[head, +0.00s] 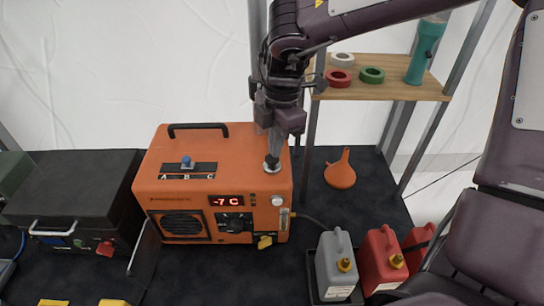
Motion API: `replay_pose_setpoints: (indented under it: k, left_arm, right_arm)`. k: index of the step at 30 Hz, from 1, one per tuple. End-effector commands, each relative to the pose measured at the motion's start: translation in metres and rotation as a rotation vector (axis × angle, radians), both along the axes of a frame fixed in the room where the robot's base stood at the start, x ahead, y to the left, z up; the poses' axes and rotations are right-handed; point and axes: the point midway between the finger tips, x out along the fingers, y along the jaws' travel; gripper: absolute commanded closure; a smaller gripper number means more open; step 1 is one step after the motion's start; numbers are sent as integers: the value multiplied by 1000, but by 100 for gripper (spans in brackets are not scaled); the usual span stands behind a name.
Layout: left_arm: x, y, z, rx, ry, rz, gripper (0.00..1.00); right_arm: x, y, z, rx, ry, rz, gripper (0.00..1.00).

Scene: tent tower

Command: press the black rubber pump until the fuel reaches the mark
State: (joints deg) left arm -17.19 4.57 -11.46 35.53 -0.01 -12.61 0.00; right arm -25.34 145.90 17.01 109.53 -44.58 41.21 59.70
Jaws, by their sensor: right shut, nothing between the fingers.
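The orange heater (215,160) stands on the dark floor, with a red display (228,201) reading -7 C. My right gripper (273,157) points down at the heater's top right corner, its fingers together and empty. The fingertips are over a small pale round fitting (272,168); I cannot tell whether they touch it. The black rubber pump cannot be made out clearly and may be hidden under the fingertips. A narrow upright gauge (284,220) shows on the heater's front right; its level and mark are too small to read. My left gripper is not in view.
A grey can (335,265) and red can (382,262) stand at the lower right, with a hose towards the heater. An orange funnel (341,171) is right of the heater. A wooden shelf (395,86) holds tape rolls. A black case (75,190) is left.

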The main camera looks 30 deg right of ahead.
Motion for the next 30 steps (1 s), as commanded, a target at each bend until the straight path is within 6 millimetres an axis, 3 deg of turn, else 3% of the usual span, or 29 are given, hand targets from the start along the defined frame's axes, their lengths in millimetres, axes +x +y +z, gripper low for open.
replay_pose_setpoints:
  k: [4,11,19,30]
  left_arm:
    - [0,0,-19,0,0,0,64]
    - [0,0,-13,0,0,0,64]
    - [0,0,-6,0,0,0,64]
    - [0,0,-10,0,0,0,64]
  right_arm:
    - [0,0,-20,0,1,0,100]
    - [0,-2,-13,0,1,-1,100]
    - [0,-30,-3,1,1,-2,100]
    - [1,-31,3,-1,-3,1,100]
